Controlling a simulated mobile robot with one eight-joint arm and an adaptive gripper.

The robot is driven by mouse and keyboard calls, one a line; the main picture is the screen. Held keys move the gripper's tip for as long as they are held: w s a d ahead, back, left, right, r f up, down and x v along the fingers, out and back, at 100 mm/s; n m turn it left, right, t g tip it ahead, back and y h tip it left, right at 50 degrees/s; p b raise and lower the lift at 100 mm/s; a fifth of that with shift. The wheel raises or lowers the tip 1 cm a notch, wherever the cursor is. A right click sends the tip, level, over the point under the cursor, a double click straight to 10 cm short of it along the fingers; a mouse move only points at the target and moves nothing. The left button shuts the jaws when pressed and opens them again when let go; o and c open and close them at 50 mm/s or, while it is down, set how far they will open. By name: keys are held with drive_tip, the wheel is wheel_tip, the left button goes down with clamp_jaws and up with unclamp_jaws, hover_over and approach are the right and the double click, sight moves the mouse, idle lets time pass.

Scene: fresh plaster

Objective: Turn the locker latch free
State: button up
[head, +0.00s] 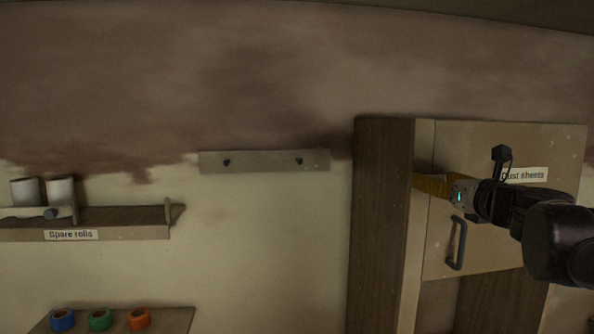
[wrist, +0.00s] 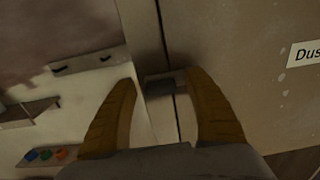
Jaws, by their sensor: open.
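The locker (head: 381,230) stands at the right of the head view, with its pale door (head: 510,240) shut and labelled "Dust sheets". A dark handle (head: 456,243) is on the door below my gripper. My gripper (head: 420,182) is open at the door's left edge, its yellow fingers pointing left. In the wrist view my gripper (wrist: 162,77) has its fingers on either side of a small grey bar, seemingly the latch (wrist: 165,88), which lies roughly crosswise over the door seam. I cannot tell whether either finger touches it. In the head view the latch is hidden behind my gripper.
A shelf (head: 125,232) labelled "Spare rolls" holds white rolls (head: 60,190) at the left. Below it, a board (head: 170,319) carries blue, green and orange tape rolls. A rail with two hooks (head: 264,161) is on the wall. Clear wall lies left of the locker.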

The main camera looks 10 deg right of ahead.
drive_tip(key=shift+w, duration=0.35)
drive_tip(key=shift+s, duration=0.1)
drive_tip(key=c, duration=1.2)
